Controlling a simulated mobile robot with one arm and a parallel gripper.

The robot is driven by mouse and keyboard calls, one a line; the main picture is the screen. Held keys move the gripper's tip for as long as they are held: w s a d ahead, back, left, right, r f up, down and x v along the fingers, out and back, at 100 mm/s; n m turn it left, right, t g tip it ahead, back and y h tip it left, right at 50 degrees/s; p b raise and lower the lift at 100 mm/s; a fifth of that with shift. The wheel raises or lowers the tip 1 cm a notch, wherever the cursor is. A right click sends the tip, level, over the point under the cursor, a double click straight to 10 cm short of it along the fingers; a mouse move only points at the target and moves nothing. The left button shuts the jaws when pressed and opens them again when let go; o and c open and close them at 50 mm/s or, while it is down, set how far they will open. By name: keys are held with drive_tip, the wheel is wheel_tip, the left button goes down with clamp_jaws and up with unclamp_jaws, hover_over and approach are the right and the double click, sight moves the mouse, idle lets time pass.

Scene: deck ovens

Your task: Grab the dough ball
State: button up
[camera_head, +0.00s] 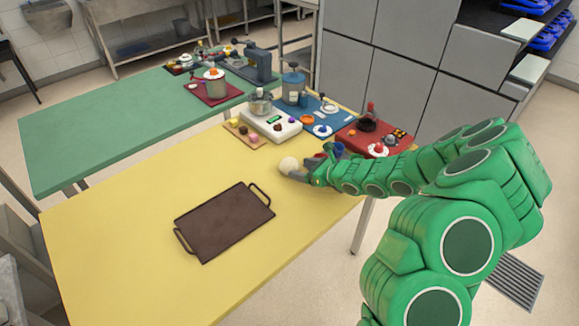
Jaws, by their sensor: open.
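A pale, round dough ball (288,165) lies on the yellow table, behind and to the right of the dark tray. My gripper (297,172) is low over the table right at the dough ball, on its right side. The jaws are open. The fingers are small in this view, and I cannot tell whether they touch the ball or reach around it. My green arm comes in from the right and hides part of the table behind it.
A dark brown tray (225,222) with two handles lies on the yellow table (110,235), with bare table around it. Behind the ball stand a white scale (270,125), a blue mat (335,115) and a red mat (350,135) with small items. A green table (120,120) stands at the back left.

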sight(296, 167)
drive_tip(key=shift+x, duration=2.3)
drive_tip(key=shift+r, duration=0.1)
drive_tip(key=c, duration=0.6)
